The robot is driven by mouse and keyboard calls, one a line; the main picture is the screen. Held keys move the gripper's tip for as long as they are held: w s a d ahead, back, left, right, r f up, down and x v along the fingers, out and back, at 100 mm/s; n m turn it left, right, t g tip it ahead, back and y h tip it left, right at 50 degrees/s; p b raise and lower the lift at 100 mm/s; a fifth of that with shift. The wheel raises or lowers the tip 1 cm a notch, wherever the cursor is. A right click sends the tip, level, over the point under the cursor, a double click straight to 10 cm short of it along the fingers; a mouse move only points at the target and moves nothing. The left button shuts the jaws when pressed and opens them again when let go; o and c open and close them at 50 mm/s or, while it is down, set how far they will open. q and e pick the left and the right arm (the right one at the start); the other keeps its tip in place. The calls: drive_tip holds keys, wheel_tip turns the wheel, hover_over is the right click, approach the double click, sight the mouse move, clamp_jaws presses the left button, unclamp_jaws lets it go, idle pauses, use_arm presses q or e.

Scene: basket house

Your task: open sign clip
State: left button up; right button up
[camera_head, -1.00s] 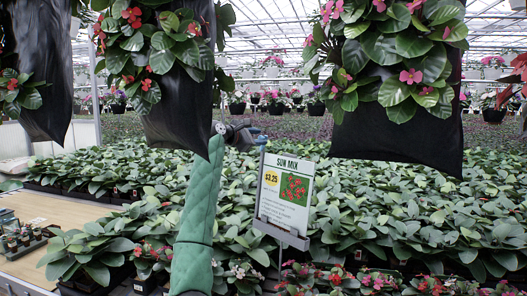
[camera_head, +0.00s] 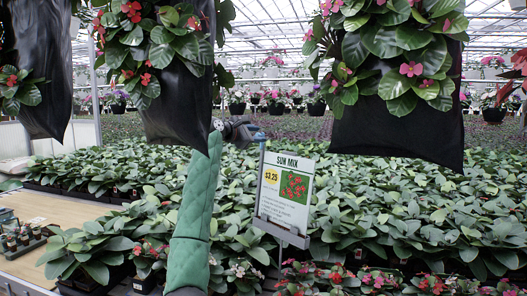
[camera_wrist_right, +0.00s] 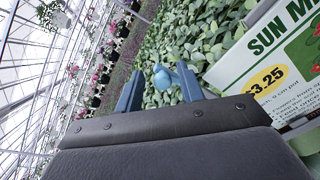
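A white and green SUN MIX price sign (camera_head: 287,188) stands among the plants; its right-hand part is cut off in the wrist view (camera_wrist_right: 275,75). A grey holder (camera_head: 281,232) grips its lower edge. A thin blue-grey post (camera_head: 261,160) rises at its left edge. My right gripper (camera_head: 257,134) is at the top of this post. In the wrist view its two blue fingers (camera_wrist_right: 160,88) stand apart, with a rounded light-blue knob (camera_wrist_right: 162,77) between them. I see gaps beside the knob; whether it is the clip is unclear. My left gripper is out of view.
Black hanging bags with flowers hang close on the left (camera_head: 178,100) and right (camera_head: 400,125), above and beside my right arm. Dense green plants (camera_head: 420,205) fill the benches. A wooden table (camera_head: 65,215) with a tray of small pots is at the lower left.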

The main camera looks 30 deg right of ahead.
drive_tip(key=f+b+v, duration=0.1)
drive_tip(key=b+v, duration=0.1)
drive_tip(key=v, duration=0.4)
drive_tip(key=shift+a+r, duration=0.25)
drive_tip(key=shift+r, duration=0.3)
drive_tip(key=shift+s, duration=0.1)
